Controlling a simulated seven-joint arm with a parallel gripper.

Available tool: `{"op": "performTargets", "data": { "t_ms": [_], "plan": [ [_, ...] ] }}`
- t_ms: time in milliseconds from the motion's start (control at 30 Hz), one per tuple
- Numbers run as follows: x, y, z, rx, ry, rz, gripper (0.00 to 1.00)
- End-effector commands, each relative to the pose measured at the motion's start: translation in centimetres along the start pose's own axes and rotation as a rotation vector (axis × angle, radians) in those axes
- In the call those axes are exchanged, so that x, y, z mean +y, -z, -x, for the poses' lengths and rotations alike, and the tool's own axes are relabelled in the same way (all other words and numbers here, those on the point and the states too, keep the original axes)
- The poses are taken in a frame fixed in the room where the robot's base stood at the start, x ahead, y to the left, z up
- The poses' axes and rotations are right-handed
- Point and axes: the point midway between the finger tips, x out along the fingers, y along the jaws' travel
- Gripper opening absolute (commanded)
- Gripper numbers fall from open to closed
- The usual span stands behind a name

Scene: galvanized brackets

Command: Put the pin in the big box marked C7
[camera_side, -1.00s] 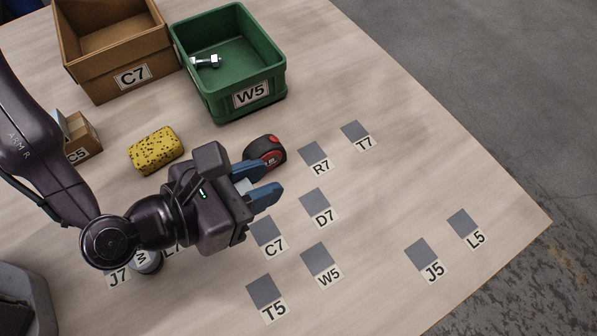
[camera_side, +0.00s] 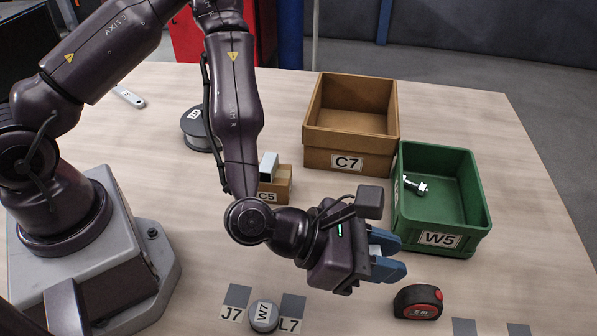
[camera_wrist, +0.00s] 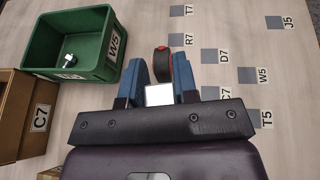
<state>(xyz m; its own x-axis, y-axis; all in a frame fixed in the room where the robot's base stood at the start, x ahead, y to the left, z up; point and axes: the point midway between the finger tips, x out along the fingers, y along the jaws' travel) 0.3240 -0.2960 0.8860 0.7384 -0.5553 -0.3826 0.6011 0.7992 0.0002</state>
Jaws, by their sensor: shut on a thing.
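My gripper (camera_side: 390,257) is in the air left of and above the red-black tape measure. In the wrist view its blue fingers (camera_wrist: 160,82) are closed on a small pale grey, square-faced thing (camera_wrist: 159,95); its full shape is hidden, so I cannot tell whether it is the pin. The big brown box marked C7 (camera_side: 348,157) stands open behind the gripper; the visible part of its inside looks empty. It also shows at the left edge of the wrist view (camera_wrist: 38,118). A small metal piece with a shank and a blocky head (camera_side: 415,185) lies inside the green bin.
The green bin W5 (camera_side: 440,239) stands right of the C7 box. A small box C5 (camera_side: 283,190) holds a pale block. The tape measure (camera_side: 417,302) lies in front. A labelled round thing W7 (camera_side: 264,316) sits between grey squares. Another C7 label marks a table square (camera_wrist: 210,93).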

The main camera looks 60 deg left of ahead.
Motion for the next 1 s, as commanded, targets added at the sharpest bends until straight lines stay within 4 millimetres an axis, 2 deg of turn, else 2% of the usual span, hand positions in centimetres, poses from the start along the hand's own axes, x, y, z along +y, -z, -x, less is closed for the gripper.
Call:
{"op": "performTargets", "data": {
  "t_ms": [33, 200, 400, 500, 600, 700, 900, 1000],
  "plan": [
    [2.8, -0.6, 0.1, -0.004, -0.048, 0.016, 0.01],
    [11.2, -1.9, 1.7, -0.003, -0.193, 0.076, 0.01],
    [20.4, -2.4, 5.1, -0.002, -0.370, 0.149, 0.01],
    [24.1, -2.4, 7.0, -0.002, -0.450, 0.184, 0.01],
    [27.0, -2.4, 8.7, -0.001, -0.517, 0.212, 0.01],
    [28.9, -2.2, 9.9, -0.001, -0.562, 0.232, 0.01],
    [30.2, -1.9, 10.9, 0.000, -0.599, 0.248, 0.01],
    [30.8, -0.8, 11.1, 0.003, -0.614, 0.258, 0.01]
  ]
}}
